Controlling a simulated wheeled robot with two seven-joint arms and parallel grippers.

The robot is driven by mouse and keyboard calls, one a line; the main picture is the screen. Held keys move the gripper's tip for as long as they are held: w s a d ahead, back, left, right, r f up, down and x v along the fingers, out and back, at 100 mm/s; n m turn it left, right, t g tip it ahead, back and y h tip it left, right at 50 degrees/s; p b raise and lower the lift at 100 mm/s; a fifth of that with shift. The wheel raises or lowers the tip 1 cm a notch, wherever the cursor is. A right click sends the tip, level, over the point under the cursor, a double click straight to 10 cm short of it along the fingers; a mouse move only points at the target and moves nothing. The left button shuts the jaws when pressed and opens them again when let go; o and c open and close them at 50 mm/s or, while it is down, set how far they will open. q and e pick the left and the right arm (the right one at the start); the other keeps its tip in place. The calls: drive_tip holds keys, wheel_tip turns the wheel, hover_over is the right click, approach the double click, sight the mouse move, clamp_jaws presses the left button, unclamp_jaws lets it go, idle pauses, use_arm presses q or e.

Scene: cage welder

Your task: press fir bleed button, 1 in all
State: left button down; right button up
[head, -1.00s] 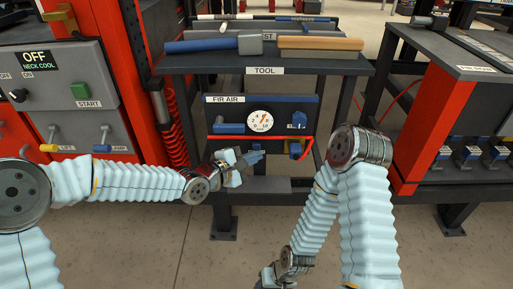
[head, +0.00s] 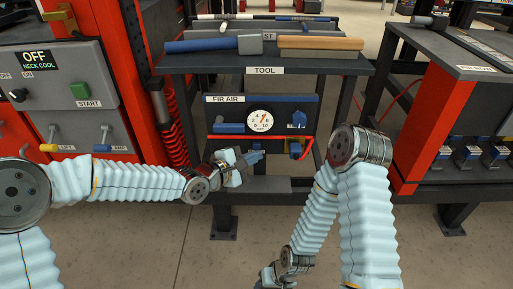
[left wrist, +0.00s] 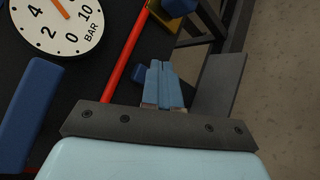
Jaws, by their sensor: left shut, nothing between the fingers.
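The FIR AIR panel (head: 240,118) carries a round white gauge (head: 260,121), a blue handle (head: 229,128) on the left and a blue fitting (head: 297,119) on the right. Below hangs a blue and yellow part (head: 295,148), seen at the top edge of the left wrist view (left wrist: 178,7). I cannot tell which part is the bleed button. My left gripper (head: 260,156) is shut and empty, in front of the panel's lower edge, left of the blue and yellow part. Its blue fingers show in the left wrist view (left wrist: 165,84). My right gripper (head: 268,279) is partly cut off at the bottom.
A red hose (head: 250,138) runs along the panel's lower edge, close to my left fingers. The TOOL shelf (head: 330,66) above holds hammers. A NECK COOL box (head: 82,60) stands left, and a red and grey cabinet (head: 432,110) stands right.

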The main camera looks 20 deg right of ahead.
use_arm(q)
drive_tip(key=shift+w, duration=0.1)
idle(0.6)
drive_tip(key=shift+w+d, duration=0.15)
drive_tip(key=shift+w, duration=0.15)
drive_tip(key=shift+w+d+p, duration=0.1)
drive_tip(key=shift+w+p, duration=0.35)
drive_tip(key=shift+p, duration=0.05)
idle(0.6)
idle(0.3)
drive_tip(key=shift+s+a, duration=0.25)
drive_tip(key=shift+s, duration=0.6)
drive_tip(key=shift+b, duration=0.3)
drive_tip(key=shift+s+a+b, duration=0.15)
drive_tip(key=shift+s+a, duration=0.1)
drive_tip(key=shift+s, duration=0.55)
drive_tip(key=shift+s+a+b, duration=0.15)
drive_tip(key=shift+s+a, duration=0.05)
drive_tip(key=shift+s, duration=0.6)
drive_tip(key=shift+s+a+b, duration=0.15)
drive_tip(key=shift+s+a, duration=0.1)
drive_tip(key=shift+s, duration=0.55)
